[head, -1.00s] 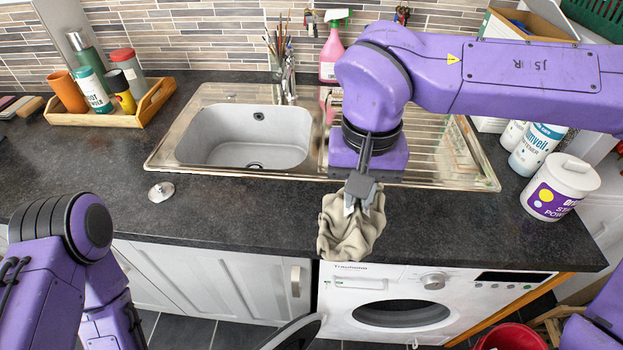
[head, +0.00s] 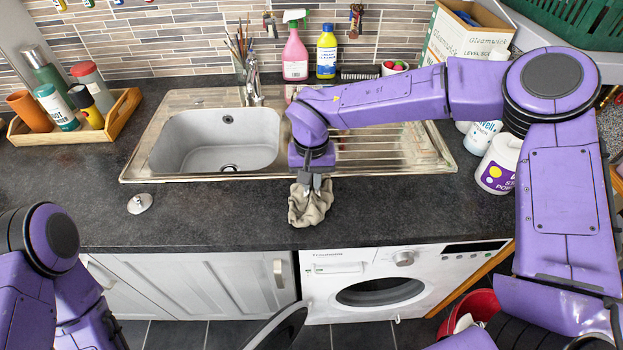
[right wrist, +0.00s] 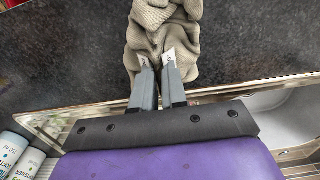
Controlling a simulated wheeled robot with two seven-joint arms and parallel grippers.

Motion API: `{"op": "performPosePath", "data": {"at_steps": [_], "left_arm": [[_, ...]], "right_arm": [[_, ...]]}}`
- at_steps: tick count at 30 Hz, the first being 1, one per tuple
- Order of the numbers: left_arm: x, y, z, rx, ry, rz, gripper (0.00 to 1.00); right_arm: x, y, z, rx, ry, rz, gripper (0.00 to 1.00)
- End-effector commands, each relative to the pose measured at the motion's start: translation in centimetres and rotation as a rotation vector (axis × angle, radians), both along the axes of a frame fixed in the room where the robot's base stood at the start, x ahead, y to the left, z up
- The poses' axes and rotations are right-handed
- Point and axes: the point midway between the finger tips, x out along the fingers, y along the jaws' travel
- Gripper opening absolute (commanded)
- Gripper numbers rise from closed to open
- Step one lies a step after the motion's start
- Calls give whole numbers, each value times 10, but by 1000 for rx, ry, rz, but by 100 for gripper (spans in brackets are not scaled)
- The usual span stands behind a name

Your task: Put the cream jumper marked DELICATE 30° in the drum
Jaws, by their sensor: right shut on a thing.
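The cream jumper (head: 311,203) is a crumpled beige knit bundle above the front of the dark worktop, left of the washing machine's middle. My right gripper (head: 313,184) is shut on it from above. In the right wrist view the jumper (right wrist: 160,40) hangs at the fingertips (right wrist: 157,75), with white label bits beside them; their writing is unreadable. The washing machine (head: 440,262) stands below the worktop with its round drum opening (head: 380,291) dark and uncovered. Its door (head: 278,328) is swung open to the left. My left gripper is out of view.
A sink (head: 215,140) with a ribbed drainer lies behind the jumper. A metal plug (head: 140,203) lies on the worktop at left, near a wooden tray (head: 110,122) of bottles. A white tub (head: 497,165) stands at right. A red bucket (head: 475,305) is on the floor right of the machine.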

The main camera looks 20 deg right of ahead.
Motion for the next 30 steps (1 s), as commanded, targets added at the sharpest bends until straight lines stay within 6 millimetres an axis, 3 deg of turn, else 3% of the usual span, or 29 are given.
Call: {"op": "performPosePath", "data": {"at_steps": [11,12,13,14,23,26,30], "left_arm": [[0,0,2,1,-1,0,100],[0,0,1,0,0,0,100],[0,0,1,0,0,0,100],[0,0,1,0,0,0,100],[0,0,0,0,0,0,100],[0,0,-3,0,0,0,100],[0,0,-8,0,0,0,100]], "right_arm": [[0,0,-4,1,0,0,0],[0,0,-4,1,-1,0,25],[0,0,-4,1,-1,0,35],[0,0,-4,1,-1,0,38],[0,0,-2,0,-2,0,38],[1,0,11,2,-5,-2,38],[1,0,45,1,-8,-2,38]]}}
